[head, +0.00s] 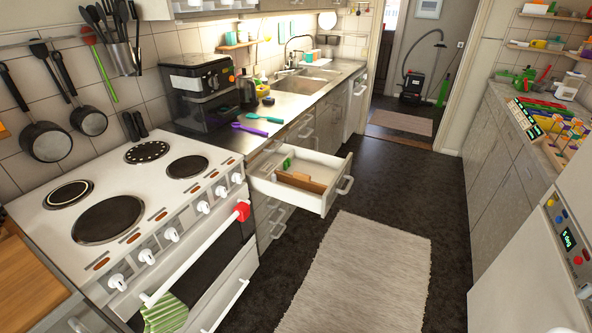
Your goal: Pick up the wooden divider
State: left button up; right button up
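The wooden divider (301,181) is a brown strip inside the open white drawer (320,206), to the right of the cooker. It stands across the middle of the drawer, and its front face and top edge show. A small green item (287,163) lies in the drawer behind it, near the back left. Neither of my grippers shows in the head view.
A white cooker (140,200) with a red knob on its oven handle stands at the left. A steel counter (300,103) with a coffee machine (199,92) runs behind the drawer. A pale rug (360,270) lies on the dark floor, which is clear.

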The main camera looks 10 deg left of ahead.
aim_at(302, 180)
jog(key=i+l+u, duration=0.2)
jog(key=u, duration=0.15)
jog(key=i+l+u, duration=0.8)
jog(key=l+u, duration=0.2)
jog(key=i+l+u, duration=0.15)
jog(key=l+u, duration=0.5)
jog(key=l, duration=0.2)
jog(key=i, duration=0.05)
